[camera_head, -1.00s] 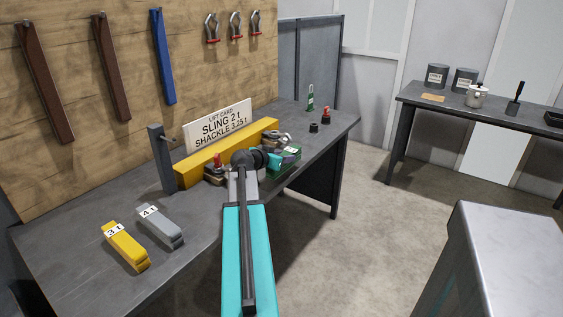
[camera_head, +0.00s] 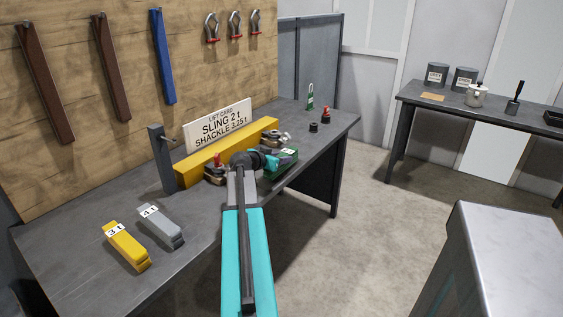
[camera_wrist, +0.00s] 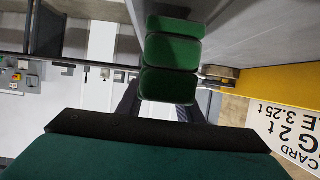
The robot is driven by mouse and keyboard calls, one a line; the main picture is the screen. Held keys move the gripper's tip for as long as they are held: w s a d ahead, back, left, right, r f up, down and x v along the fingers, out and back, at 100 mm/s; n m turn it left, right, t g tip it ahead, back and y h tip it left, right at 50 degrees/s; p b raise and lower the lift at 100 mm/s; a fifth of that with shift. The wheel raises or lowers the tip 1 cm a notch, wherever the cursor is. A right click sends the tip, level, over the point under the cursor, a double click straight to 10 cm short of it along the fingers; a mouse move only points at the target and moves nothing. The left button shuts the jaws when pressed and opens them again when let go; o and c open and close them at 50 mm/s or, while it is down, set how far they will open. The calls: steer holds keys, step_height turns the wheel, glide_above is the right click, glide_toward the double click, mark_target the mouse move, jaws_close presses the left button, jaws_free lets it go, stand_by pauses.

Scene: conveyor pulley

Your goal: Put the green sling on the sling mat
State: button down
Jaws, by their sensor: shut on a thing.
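The green sling (camera_head: 281,164), a folded block with a white tag, is at my gripper near the right part of the grey bench. It fills the upper middle of the wrist view (camera_wrist: 171,52). My gripper (camera_head: 270,163) is shut on it; its dark fingers show at the sling's lower end in the wrist view. I cannot tell whether the sling touches the bench top. I cannot make out a sling mat in either view; my arm hides part of the bench.
A yellow beam (camera_head: 225,152) and the lift card (camera_head: 218,124) stand behind the gripper. A post (camera_head: 162,158) is to their left. Yellow (camera_head: 126,247) and grey (camera_head: 160,226) slings lie at front left. A small black piece (camera_head: 313,127) and a red-topped item (camera_head: 326,115) are at right.

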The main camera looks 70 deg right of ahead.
steer(key=shift+f, duration=0.75)
steer(key=shift+f, duration=0.15)
steer(key=c, duration=1.3)
jaws_free()
steer(key=shift+o, duration=0.2)
steer(key=shift+r, duration=0.2)
steer(key=b+v, duration=0.1)
steer(key=v, duration=1.1)
steer(key=shift+s+f, duration=0.15)
